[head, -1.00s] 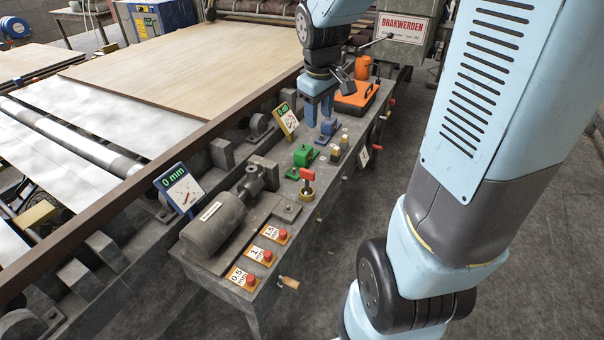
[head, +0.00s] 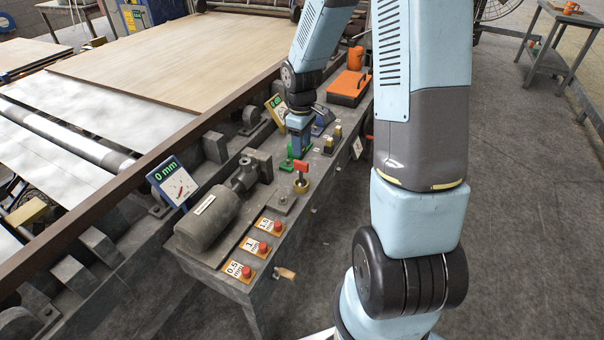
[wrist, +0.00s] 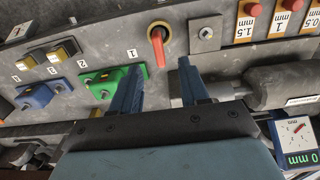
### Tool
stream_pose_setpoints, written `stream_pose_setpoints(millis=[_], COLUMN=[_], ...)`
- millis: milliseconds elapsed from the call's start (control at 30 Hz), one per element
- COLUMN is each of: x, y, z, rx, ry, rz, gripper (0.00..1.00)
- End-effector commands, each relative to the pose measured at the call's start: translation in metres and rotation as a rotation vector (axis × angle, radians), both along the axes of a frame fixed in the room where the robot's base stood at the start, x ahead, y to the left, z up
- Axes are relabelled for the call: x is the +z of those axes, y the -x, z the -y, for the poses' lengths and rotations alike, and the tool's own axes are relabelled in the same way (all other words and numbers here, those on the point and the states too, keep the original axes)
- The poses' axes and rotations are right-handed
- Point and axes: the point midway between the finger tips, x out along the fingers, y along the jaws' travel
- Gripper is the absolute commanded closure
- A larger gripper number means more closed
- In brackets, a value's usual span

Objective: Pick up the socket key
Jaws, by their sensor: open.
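A red handle (head: 301,166) stands on a round brass base (head: 300,187) on the grey bench top. It is the thing most like the socket key, though I cannot make out its full shape. In the wrist view the red handle (wrist: 158,46) shows in a line with the gap between my fingertips, just ahead of them. My gripper (wrist: 158,66) is open and empty, its two blue fingers apart. In the head view my gripper (head: 299,145) is over the bench beside a green block (head: 286,164), just behind the red handle; its fingertips are partly hidden.
A grey motor (head: 207,220) and a tilted 0 mm gauge (head: 174,183) stand on the left. Red thickness buttons (head: 264,247) line the near end. Blue and yellow blocks (wrist: 38,96) sit beyond the green one. An orange case (head: 350,87) lies at the far end.

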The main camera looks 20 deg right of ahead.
Motion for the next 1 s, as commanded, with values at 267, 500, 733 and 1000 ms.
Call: stream_pose_setpoints(millis=[267, 500, 733, 1000], x=[-0.04, -0.052, -0.079, -0.1], y=[0.0, 0.0, -0.004, -0.004], z=[0.0, 0.0, -0.001, 0.0], rx=[0.0, 0.002, -0.001, 0.0], ry=[0.0, 0.0, -0.001, 0.001], rz=[-0.001, 0.0, -0.002, 0.001], gripper=[0.55, 0.55, 0.55, 0.55])
